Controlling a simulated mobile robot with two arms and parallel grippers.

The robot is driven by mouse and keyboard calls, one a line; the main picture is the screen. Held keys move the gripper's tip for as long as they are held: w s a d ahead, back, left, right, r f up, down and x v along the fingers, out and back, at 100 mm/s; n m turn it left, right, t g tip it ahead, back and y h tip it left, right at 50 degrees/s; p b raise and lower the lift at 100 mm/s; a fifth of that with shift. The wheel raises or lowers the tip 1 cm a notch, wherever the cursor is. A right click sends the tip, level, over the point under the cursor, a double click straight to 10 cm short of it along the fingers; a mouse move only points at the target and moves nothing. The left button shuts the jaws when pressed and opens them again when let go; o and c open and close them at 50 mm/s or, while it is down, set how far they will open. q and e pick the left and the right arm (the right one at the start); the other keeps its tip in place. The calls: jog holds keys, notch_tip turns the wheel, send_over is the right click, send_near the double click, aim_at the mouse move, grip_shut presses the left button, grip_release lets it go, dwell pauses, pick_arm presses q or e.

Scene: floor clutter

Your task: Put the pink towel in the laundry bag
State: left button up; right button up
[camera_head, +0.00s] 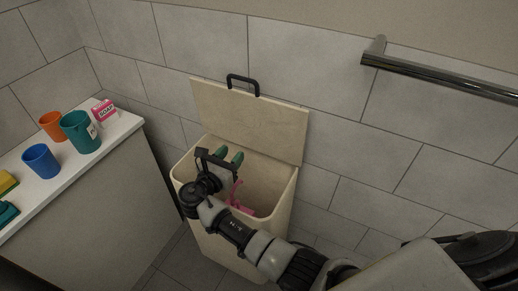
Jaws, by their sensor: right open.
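The laundry bag (286,205) is a cream, box-shaped hamper against the tiled wall. Its lid (270,122) with a black handle stands open, leaning back toward the wall. The pink towel (240,206) shows as a small bright piece inside the hamper, partly hidden by my right arm and the rim. My right gripper (228,158) is open and empty over the hamper's opening, its green-tipped fingers near the back of the mouth. The towel is below the fingers and apart from them. My left gripper is out of view.
A white-topped counter (122,127) stands at the left with an orange cup (52,125), a teal cup (80,132), a blue cup (41,161) and a pink soap box (104,111). A metal towel bar (440,77) is on the wall at the upper right.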

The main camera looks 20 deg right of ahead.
jog(key=s+d+r+p, duration=0.1)
jog(key=s+d+r, duration=0.7)
jog(key=shift+s+p, duration=0.25)
jog(key=shift+p, duration=0.1)
